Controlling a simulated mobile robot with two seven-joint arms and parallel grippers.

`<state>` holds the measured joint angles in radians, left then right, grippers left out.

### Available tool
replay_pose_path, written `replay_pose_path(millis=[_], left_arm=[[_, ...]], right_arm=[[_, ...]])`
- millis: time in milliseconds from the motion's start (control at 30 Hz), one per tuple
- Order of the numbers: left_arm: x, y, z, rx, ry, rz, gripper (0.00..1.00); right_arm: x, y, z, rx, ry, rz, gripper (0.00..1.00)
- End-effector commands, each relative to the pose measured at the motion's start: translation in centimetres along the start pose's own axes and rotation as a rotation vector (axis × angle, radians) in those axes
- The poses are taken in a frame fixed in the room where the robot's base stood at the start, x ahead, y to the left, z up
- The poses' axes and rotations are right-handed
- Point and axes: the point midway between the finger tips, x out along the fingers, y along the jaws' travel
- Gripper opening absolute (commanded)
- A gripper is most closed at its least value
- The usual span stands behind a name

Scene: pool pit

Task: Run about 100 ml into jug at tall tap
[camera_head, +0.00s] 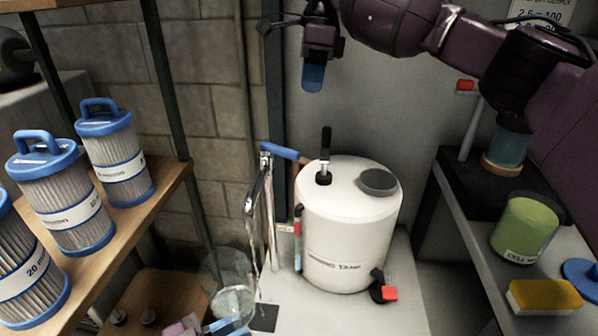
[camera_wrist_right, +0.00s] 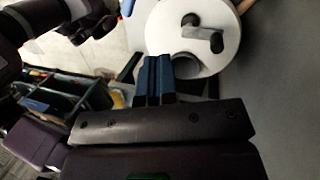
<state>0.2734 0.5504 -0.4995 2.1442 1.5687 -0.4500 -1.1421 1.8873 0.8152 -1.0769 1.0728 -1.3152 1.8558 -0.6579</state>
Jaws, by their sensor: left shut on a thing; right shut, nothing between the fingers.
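The tall tap (camera_head: 258,188) is a chrome spout with a blue lever (camera_head: 281,151), left of the white tank. A thin water stream (camera_head: 254,250) falls from its spout. The clear jug (camera_head: 230,300) is at the lower middle left, beside or under the stream; I cannot tell whether the water lands inside, nor read its level. My left gripper (camera_head: 226,328) is shut on the jug at the bottom edge, partly cut off. My right gripper (camera_head: 313,78) is shut and empty, high above the lever; its blue fingers (camera_wrist_right: 153,80) are together in the right wrist view.
The white tank (camera_head: 345,235) has a black pump handle, a grey cap (camera_head: 378,182) and a red-marked outlet valve (camera_head: 388,293). Filter cartridges (camera_head: 117,155) line the left shelf. A green tub (camera_head: 527,228) and yellow sponge (camera_head: 544,297) sit on the right bench.

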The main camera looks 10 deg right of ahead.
Motion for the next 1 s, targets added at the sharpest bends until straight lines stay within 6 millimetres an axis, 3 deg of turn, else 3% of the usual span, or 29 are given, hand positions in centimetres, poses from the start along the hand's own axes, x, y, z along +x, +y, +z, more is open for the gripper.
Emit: replay_pose_path(millis=[600, 800, 1000], left_arm=[[0.0, 0.0, -0.1, 0.001, 0.001, 0.000, 0.00], [0.0, 0.0, -0.1, 0.001, 0.001, 0.000, 0.00], [0.0, 0.0, -0.1, 0.001, 0.001, 0.000, 0.00]], right_arm=[[-0.8, -1.5, -1.8, -0.757, -0.102, 0.039, 0.00], [-0.8, -1.4, -1.8, -0.920, -0.107, 0.035, 0.00], [-0.3, -1.4, -1.8, -0.972, -0.107, 0.034, 0.00]])
